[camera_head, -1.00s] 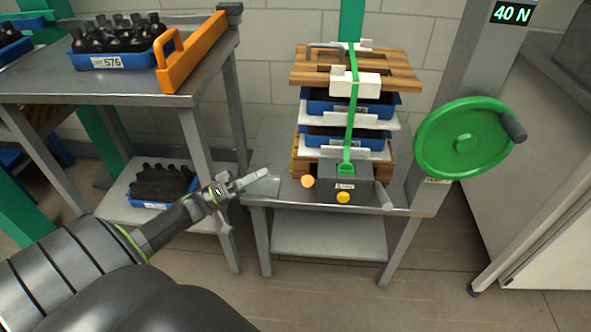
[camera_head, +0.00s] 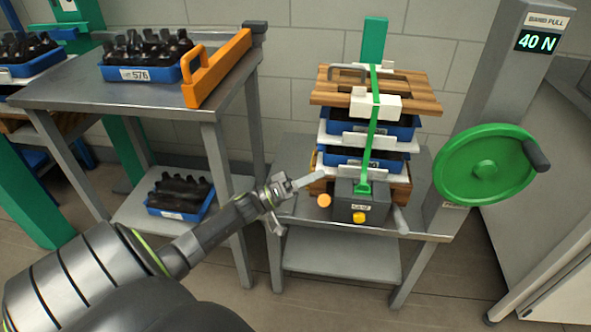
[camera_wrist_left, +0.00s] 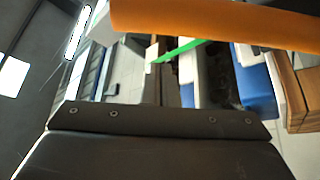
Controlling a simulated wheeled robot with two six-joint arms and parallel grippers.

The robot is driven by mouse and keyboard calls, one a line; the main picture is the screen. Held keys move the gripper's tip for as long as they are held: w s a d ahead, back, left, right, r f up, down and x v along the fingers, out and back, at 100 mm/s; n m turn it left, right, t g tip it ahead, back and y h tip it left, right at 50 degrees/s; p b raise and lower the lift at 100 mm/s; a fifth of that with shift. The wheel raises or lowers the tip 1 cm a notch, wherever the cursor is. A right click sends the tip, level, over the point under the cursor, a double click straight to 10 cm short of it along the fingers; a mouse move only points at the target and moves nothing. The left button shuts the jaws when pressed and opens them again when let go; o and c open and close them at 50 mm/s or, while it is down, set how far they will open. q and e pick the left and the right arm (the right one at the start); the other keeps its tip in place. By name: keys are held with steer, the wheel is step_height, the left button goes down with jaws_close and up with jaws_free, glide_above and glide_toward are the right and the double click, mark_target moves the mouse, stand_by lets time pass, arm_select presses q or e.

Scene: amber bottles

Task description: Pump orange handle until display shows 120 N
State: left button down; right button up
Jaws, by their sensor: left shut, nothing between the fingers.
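The display (camera_head: 537,41) on the grey post at top right reads 40 N. A dark grey box (camera_head: 346,207) sits at the front of the low bench, with the green strap (camera_head: 371,130) running up from it over a stack. A round orange end (camera_head: 324,200) shows at the box's left, seemingly the orange handle end-on; a large orange bar (camera_wrist_left: 215,22) crosses the top of the left wrist view. My left gripper (camera_head: 320,175) is shut and empty, its tip just above the orange end in the picture; contact cannot be told. My right gripper is not in view.
A green handwheel (camera_head: 486,165) is on the post at right. The stack has a wooden frame (camera_head: 420,95) on top and blue trays of bottles below. A metal table (camera_head: 60,93) at left holds bottle trays and an orange bracket (camera_head: 225,65). The bench's lower shelf (camera_head: 340,262) is clear.

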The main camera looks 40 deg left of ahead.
arm_select(q)
steer(key=s+f, duration=0.1)
steer(key=s+d+f, duration=0.1)
steer(key=shift+d+f, duration=0.25)
steer(key=shift+f, duration=0.05)
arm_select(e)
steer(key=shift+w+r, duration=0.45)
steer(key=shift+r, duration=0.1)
arm_select(q)
steer(key=shift+f, duration=0.1)
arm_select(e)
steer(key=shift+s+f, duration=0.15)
